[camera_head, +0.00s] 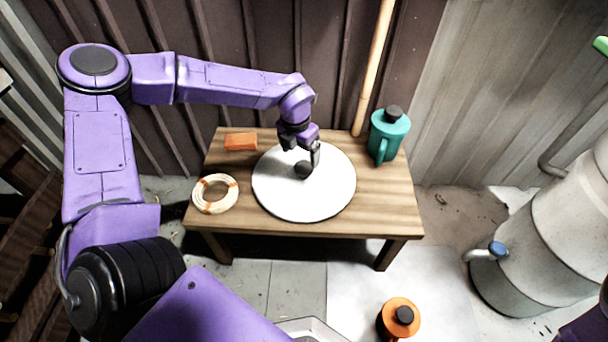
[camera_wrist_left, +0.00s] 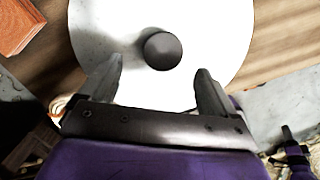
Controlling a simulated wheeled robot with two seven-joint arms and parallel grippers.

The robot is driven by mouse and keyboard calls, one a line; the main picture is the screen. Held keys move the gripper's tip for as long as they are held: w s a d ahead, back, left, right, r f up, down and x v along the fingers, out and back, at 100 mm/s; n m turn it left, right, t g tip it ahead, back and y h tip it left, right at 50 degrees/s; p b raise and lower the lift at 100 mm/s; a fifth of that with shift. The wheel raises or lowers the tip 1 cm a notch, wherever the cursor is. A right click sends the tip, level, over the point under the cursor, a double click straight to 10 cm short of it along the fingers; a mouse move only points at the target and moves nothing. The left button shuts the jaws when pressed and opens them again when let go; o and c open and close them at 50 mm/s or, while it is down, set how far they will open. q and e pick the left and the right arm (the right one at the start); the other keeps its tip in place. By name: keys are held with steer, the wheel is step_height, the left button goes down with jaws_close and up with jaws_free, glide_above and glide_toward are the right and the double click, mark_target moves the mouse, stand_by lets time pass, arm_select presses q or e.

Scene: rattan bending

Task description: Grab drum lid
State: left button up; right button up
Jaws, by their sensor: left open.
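The drum lid (camera_head: 280,197) is a round white disc with a dark round knob (camera_head: 303,169) at its middle, lying flat on the wooden table. My left gripper (camera_head: 302,157) is above the lid, right by the knob, with its fingers pointing down. In the left wrist view the lid (camera_wrist_left: 200,25) fills the upper middle and its knob (camera_wrist_left: 163,50) sits ahead of and between the two spread fingertips (camera_wrist_left: 160,72). The left gripper is open and holds nothing. My right gripper does not show; only a bit of purple arm is at the lower right edge.
On the table (camera_head: 390,210) are an orange block (camera_head: 240,142), a coil of rattan (camera_head: 214,194) and a teal jug (camera_head: 389,136). A long pole (camera_head: 374,70) leans on the wall. A grey-white drum (camera_head: 550,235) stands right, and an orange container (camera_head: 399,318) is on the floor.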

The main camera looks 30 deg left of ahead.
mark_target(304, 167)
arm_select(q)
steer(key=f+b, duration=0.1)
steer(key=f, duration=0.1)
steer(key=f+b, duration=0.1)
steer(key=f, duration=0.1)
steer(key=f+b, duration=0.1)
steer(key=f, duration=0.2)
steer(key=shift+w+d+f, duration=0.1)
steer(key=shift+w+d, duration=0.15)
steer(key=shift+w, duration=0.15)
steer(key=shift+f, duration=0.1)
steer(key=shift+c, duration=0.7)
steer(key=c, duration=1.5)
